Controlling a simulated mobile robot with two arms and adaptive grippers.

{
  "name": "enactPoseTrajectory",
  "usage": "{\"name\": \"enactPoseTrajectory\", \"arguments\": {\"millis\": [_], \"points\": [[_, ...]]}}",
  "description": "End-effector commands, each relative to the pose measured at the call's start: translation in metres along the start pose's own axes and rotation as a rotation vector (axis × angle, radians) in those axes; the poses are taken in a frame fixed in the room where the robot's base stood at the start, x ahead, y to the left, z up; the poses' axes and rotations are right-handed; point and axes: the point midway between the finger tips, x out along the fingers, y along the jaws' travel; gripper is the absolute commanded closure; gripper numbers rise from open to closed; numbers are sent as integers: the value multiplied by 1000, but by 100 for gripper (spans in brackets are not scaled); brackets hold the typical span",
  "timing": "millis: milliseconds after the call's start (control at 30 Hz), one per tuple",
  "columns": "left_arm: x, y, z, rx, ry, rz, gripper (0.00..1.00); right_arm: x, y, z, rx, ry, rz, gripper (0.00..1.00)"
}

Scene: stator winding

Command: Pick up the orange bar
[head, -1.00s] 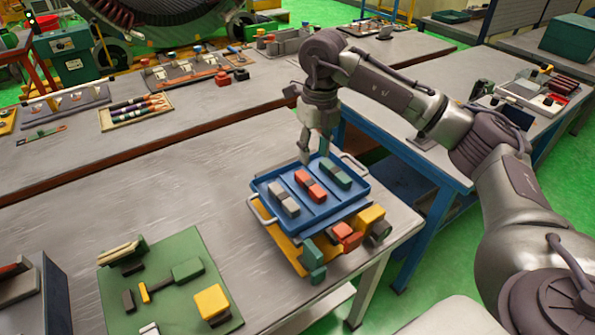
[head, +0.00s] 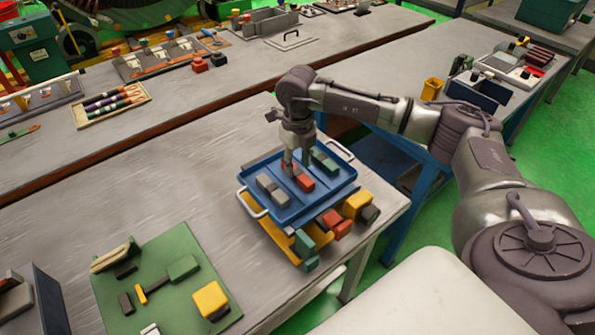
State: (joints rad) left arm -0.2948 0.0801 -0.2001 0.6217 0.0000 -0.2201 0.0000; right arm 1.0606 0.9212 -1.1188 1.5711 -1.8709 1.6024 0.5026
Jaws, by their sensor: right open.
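The orange bar (head: 305,184) is red-orange with a grey middle part. It lies in the middle compartment of the blue tray (head: 285,217), between a grey bar (head: 272,190) and a green bar (head: 324,161). My right gripper (head: 295,170) points down over the far half of the orange bar and hides part of it. Its fingers are open. I cannot tell whether the fingertips touch the bar. My left gripper is not in view.
The tray sits on a yellow base with loose red, yellow and green blocks (head: 304,243) at its front and right. A green board (head: 165,255) with blocks lies at the front left. The grey tabletop (head: 150,190) left of the tray is largely clear.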

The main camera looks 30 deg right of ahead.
Motion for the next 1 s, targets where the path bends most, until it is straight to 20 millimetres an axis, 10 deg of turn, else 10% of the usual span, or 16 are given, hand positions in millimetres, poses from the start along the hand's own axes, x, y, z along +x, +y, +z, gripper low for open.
{"name": "enactPoseTrajectory", "arguments": {"millis": [467, 733, 1000], "points": [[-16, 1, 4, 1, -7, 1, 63, 33, 0, 0, -1, 0, 0, 58], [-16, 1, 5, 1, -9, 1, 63, 32, 0, 0, 0, 0, 0, 100], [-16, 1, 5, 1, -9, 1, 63, 32, 0, 0, 0, -1, 0, 100]]}}
